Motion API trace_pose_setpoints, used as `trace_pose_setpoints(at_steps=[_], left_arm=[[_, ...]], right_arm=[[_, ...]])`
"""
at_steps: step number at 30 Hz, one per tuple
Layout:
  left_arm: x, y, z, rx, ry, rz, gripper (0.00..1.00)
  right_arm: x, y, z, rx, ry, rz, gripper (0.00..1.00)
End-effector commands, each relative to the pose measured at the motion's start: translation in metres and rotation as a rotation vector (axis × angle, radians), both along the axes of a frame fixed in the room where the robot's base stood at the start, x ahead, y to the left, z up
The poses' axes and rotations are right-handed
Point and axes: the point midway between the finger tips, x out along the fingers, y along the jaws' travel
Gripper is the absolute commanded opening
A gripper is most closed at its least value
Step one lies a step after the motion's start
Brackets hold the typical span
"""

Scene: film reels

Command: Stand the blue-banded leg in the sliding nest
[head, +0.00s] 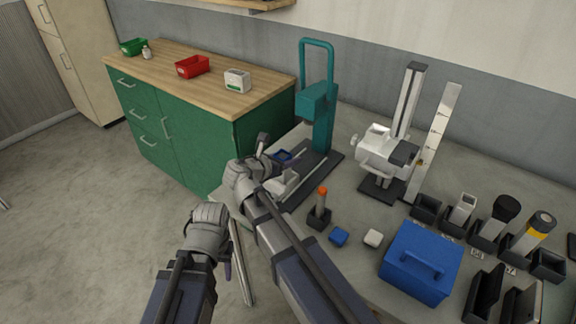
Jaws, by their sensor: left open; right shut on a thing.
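My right gripper (262,157) is at the left edge of the grey bench, in front of the teal press (318,108). It is shut on a small dark-topped piece (263,138) that stands up from it. I cannot make out a blue band on this piece, so I cannot confirm it is the leg. A small blue-edged part (283,155), possibly the sliding nest, lies on the press's dark base just right of the gripper. My arm hides part of that area. My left gripper (208,216) is open, low and left, apart from the bench items; its fingertips are unclear.
An orange-tipped piece (322,196) stands in a black holder. Black holders (487,238) with tools stand right. A white stand device (388,148) is behind. A green cabinet (190,125) is left.

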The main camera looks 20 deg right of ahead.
Motion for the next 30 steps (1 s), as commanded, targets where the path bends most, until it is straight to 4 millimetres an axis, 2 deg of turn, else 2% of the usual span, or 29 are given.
trace_pose_setpoints(at_steps=[1, 12, 13, 21, 30], left_arm=[[-0.0001, 0.0, -0.0058, 0.0, 0.0, 0.0, 0.5], [0.0, 0.0, -0.0074, 0.0, 0.0, 0.0, 0.5], [0.0, 0.0, -0.0072, 0.0, 0.0, 0.0, 0.5], [-0.0001, 0.0, -0.006, 0.0, 0.0, 0.0, 0.5], [0.0, 0.0, -0.0045, 0.0, 0.0, 0.0, 0.5]], right_arm=[[0.0, 0.0, -0.0057, -0.001, -0.001, 0.0, 0.0], [0.0, 0.0, -0.0074, -0.001, -0.001, 0.0, 0.0], [0.0, 0.0001, -0.0072, 0.0, 0.0, 0.0, 0.51], [0.0, 0.0, -0.0061, 0.0, 0.0, 0.0, 0.8], [0.0, 0.0, -0.0045, 0.0, 0.0, 0.0, 0.8]])
